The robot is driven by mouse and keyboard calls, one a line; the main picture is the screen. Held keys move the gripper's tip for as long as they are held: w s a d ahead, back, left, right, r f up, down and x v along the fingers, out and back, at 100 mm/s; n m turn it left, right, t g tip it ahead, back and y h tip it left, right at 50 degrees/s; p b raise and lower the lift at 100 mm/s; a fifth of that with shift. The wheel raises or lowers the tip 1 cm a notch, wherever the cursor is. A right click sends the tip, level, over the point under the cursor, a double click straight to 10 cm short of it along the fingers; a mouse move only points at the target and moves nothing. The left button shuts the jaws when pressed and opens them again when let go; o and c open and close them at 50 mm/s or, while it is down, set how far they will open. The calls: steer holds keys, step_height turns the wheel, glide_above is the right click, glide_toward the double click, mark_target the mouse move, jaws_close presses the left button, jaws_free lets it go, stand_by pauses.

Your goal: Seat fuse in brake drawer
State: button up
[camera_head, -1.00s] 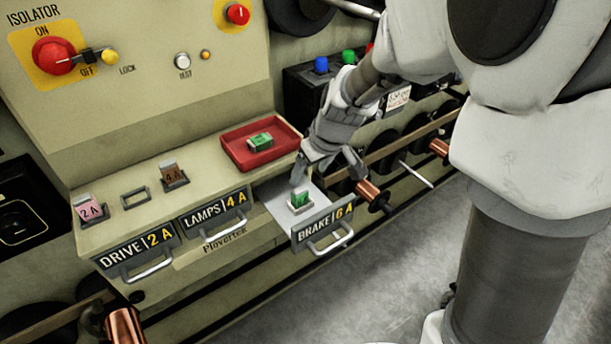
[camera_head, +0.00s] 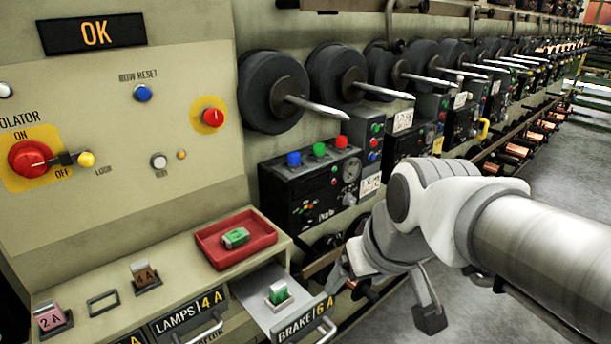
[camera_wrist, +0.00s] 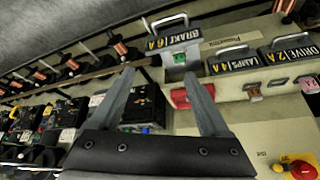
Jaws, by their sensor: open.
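The brake drawer (camera_head: 252,308), labelled BRAKE 6 A, is pulled out at the lower middle of the head view. A green fuse (camera_head: 278,293) stands upright in the pale holder inside it. The drawer also shows upside down at the top of the wrist view (camera_wrist: 182,70), with the green fuse (camera_wrist: 180,58) in it. Another green fuse (camera_head: 236,238) lies in the red tray (camera_head: 208,246). My gripper (camera_wrist: 158,80) is open and empty, its two fingers apart in the wrist view.
The lamps drawer (camera_head: 187,316) is shut beside the brake drawer. A pink 2 A fuse (camera_head: 50,318) and a brown 4 A fuse (camera_head: 145,275) stand on the ledge. The display (camera_head: 97,33) reads OK. A black control box (camera_head: 312,185) and several spindles line the right.

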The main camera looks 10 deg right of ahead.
steer(key=shift+m+h, duration=0.5)
steer(key=shift+m, duration=0.4)
steer(key=s, duration=0.1)
steer(key=s+d, duration=0.1)
steer(key=s, duration=0.1)
steer(key=s+d, duration=0.1)
steer(key=s, duration=0.1)
steer(key=shift+s+d+r, duration=0.1)
steer(key=shift+d+r, duration=0.15)
steer(key=shift+r, duration=0.05)
steer(key=shift+r, duration=0.1)
step_height(320, 180, up, 7)
steer(key=p, duration=0.7)
